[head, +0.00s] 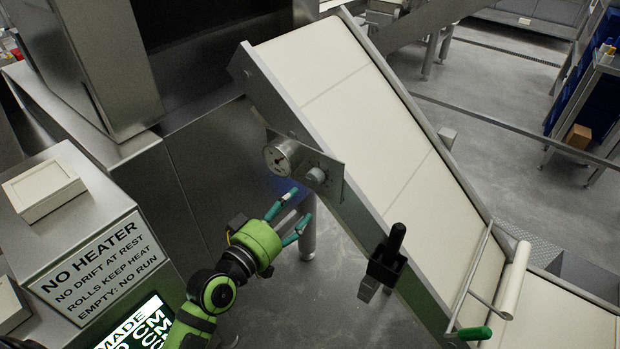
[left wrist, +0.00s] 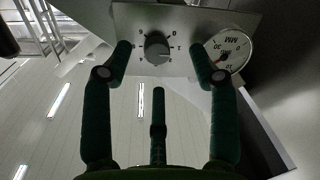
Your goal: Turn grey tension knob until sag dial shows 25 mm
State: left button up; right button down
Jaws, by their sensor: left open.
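The grey tension knob (head: 315,177) sits on a metal plate (head: 334,178) on the side of the sloping conveyor. The left wrist view shows the knob (left wrist: 157,48) from the front, with a numbered scale around it. The round white sag dial (head: 283,155) is beside it; in the left wrist view the dial (left wrist: 238,48) is partly covered by a finger. It is marked MM and has a red needle, but I cannot read its value surely. My left gripper (head: 299,206) is open below the knob, its fingertips apart on either side of the knob in the wrist view. My right gripper is out of view.
The pale conveyor belt (head: 370,125) slopes down to the right. A black handle-like part (head: 391,248) stands at its near edge, and a green-ended bar (head: 474,333) crosses lower down. A steel cabinet (head: 215,150) stands left of the knob. A sign (head: 95,265) is at the left.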

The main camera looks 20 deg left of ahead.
aim_at(313, 181)
pick_arm(q)
jog(key=w, duration=0.1)
jog(key=w+d+r+p, duration=0.1)
jog(key=w, duration=0.1)
jog(key=w+r, duration=0.1)
jog(key=w, duration=0.1)
jog(key=shift+w+d+r+p, duration=0.1)
jog(key=shift+d+p, duration=0.3)
jog(key=shift+w+d, duration=0.2)
jog(key=shift+w, duration=0.45)
jog(key=c, duration=1.1)
